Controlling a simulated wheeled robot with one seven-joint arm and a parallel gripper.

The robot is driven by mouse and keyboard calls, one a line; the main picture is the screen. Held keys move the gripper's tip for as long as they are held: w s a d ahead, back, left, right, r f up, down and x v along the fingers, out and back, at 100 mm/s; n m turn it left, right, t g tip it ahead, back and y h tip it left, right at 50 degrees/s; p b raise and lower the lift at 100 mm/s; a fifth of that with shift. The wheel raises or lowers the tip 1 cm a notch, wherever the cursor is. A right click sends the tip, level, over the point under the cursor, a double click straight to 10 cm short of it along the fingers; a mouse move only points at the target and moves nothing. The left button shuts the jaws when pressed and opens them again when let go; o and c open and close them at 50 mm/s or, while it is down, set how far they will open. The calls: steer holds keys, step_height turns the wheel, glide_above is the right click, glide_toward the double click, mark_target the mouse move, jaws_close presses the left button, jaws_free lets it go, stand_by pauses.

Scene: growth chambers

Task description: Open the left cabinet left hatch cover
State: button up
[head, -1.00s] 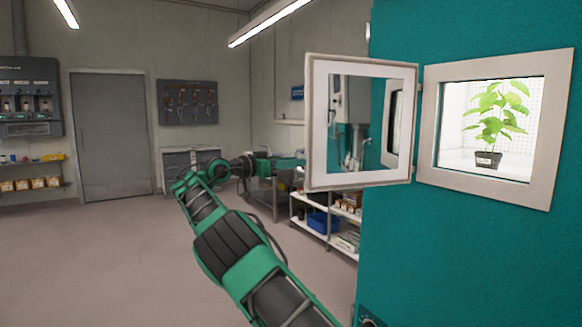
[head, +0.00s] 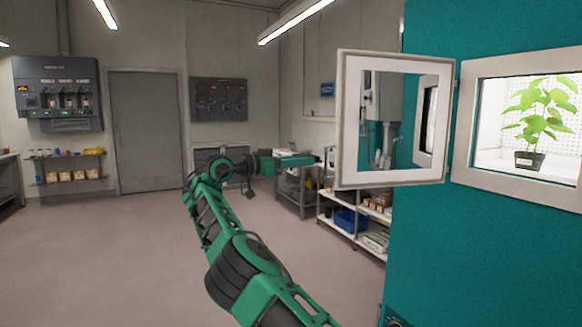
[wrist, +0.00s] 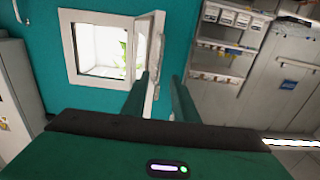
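The hatch cover (head: 347,120) is a pale frame with a clear pane, hinged at the left side of the window opening in the teal cabinet (head: 480,260). It stands swung wide open. Through the opening (head: 466,120) a potted green plant (head: 530,158) shows. My gripper (head: 318,158) is just left of the cover's free edge, with a small gap between them in the head view. In the wrist view its two fingers (wrist: 160,98) are apart with nothing held. The cover (wrist: 155,50) shows beyond the gap between them.
A shelf rack (head: 330,228) with a blue bin and boxes stands beyond the cover. A grey door (head: 150,135) and a wall dispenser (head: 60,95) are at the back left. The floor (head: 110,260) at left is clear.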

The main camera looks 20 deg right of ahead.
steer(key=shift+v, duration=1.75)
